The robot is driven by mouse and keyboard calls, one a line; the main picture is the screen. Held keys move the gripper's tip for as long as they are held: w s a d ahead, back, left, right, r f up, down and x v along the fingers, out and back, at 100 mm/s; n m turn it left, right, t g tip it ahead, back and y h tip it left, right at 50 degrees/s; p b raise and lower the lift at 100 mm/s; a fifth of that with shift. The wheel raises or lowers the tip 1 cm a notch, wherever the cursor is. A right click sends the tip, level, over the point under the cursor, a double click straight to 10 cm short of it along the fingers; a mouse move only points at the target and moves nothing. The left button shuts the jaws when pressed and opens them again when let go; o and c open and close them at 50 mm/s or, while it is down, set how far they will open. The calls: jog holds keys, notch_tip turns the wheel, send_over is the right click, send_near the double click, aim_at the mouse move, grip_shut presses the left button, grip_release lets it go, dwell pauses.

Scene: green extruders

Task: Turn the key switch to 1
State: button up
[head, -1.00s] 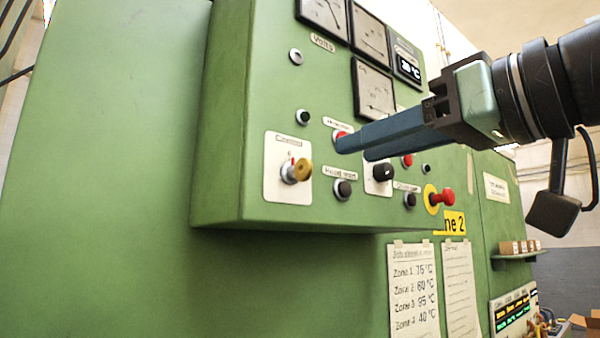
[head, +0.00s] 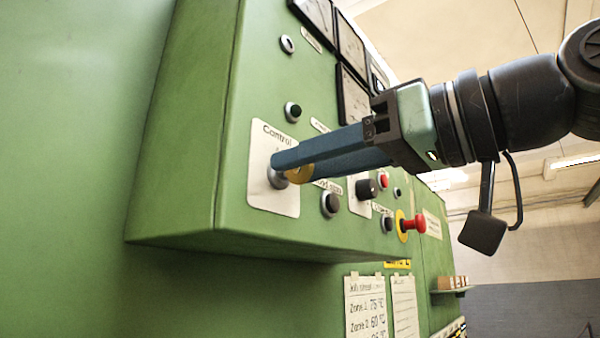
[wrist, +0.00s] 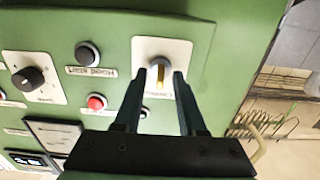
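The key switch (head: 279,178) sits on a white plate labelled Control at the lower left of the green panel. A brass key (head: 300,174) sticks out of it, partly hidden by my fingers in the head view. In the wrist view the key (wrist: 160,76) is seen edge-on as a thin upright strip. My gripper (head: 284,163) reaches in from the right with its blue fingertips at the key. In the wrist view my gripper (wrist: 159,82) is open, one finger on each side of the key with gaps between. The switch's position marks cannot be read.
A black push button (head: 330,204) is just right of the switch plate. A black knob (head: 367,189), a red button (head: 384,181) and a red emergency stop (head: 415,224) lie further right. Gauges are above. Open air lies in front of the panel.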

jog(key=shift+s, duration=0.1)
grip_shut()
jog(key=shift+m, duration=0.3)
jog(key=m+p, duration=0.2)
jog(key=m, duration=0.9)
jog(key=shift+d, duration=0.1)
dwell(0.4)
jog(key=shift+m, duration=0.3)
